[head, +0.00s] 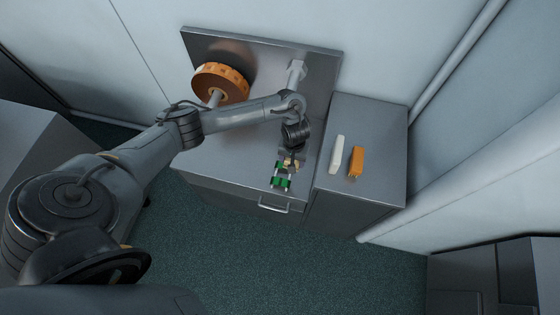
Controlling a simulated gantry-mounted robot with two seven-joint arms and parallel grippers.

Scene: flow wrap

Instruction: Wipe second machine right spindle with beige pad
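The machine is a grey metal cabinet with an upright back plate (325,62). Its right spindle (296,73) is a bare pale grey shaft sticking out from that plate. A pale cream block (337,155), the nearest thing to a beige pad that I can make out, lies on the lower side cabinet. My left gripper (281,182), with green fingers, points down over the front of the machine top, left of the block and nearer than the spindle. A small tan patch shows at its wrist; I cannot tell what it is. Its finger gap is too small to judge. My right gripper is out of view.
An orange-brown roll (221,83) sits on the left spindle (215,98), close to my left forearm. An orange block (356,163) lies right of the pale block. The side cabinet top (375,125) is otherwise clear. A handle (273,208) sticks out in front.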

